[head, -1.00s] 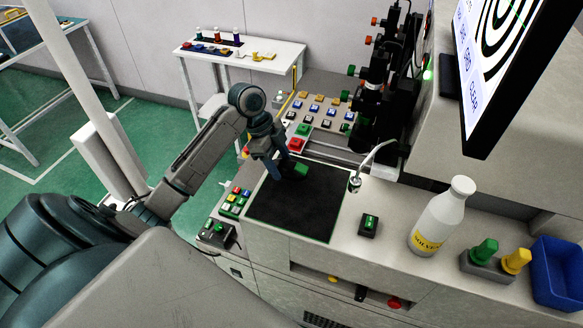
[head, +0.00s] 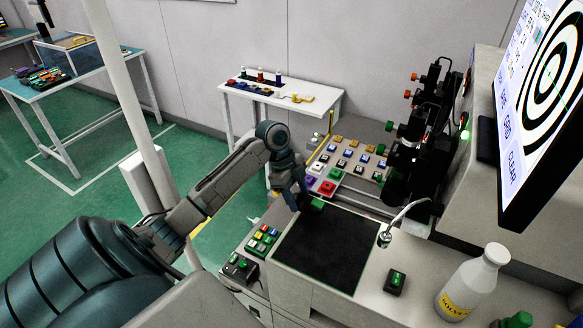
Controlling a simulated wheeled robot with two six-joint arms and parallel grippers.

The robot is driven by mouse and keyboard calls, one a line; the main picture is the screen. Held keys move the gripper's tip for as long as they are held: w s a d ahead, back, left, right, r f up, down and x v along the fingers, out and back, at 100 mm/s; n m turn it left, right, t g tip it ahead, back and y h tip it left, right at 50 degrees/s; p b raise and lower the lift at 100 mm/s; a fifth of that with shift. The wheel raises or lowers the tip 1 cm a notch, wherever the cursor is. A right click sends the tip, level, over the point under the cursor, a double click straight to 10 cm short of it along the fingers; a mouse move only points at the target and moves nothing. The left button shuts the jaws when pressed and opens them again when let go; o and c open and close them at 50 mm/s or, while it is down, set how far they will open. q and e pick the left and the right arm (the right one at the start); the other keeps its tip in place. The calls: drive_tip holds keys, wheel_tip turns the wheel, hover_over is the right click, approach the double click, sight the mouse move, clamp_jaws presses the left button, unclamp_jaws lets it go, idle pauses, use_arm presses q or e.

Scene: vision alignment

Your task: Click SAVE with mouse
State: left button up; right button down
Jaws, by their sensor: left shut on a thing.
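My left gripper (head: 303,207) is at the far left corner of the black mouse pad (head: 322,258). It is shut on a small green-topped thing, which looks like the mouse (head: 317,204); the gripper hides part of it. I cannot tell whether it touches the pad. The monitor (head: 535,100) at the right edge is seen at a steep angle. It shows black and white rings with a green crosshair and a column of text labels, one reading CLEAR. My right gripper is not in view.
A sloped button panel (head: 345,160) and a dark optical stand (head: 410,150) are behind the pad. A bent lamp (head: 385,238), a green-button box (head: 396,281) and a solvent bottle (head: 470,285) stand to its right. A small keypad (head: 263,240) is at its left.

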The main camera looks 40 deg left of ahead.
use_arm(q)
hover_over(332, 242)
drive_tip(key=a, duration=0.4)
wheel_tip(332, 242, down, 2)
drive_tip(key=shift+f+p, duration=0.1)
drive_tip(key=shift+p, duration=0.35)
drive_tip(key=shift+s+d+f, duration=0.1)
drive_tip(key=shift+d, duration=0.5)
drive_tip(key=shift+s+d+f+p, duration=0.15)
drive_tip(key=shift+d+p, duration=0.15)
drive_tip(key=shift+d, duration=0.4)
drive_tip(key=shift+f, duration=0.35)
drive_tip(key=shift+f, duration=0.15)
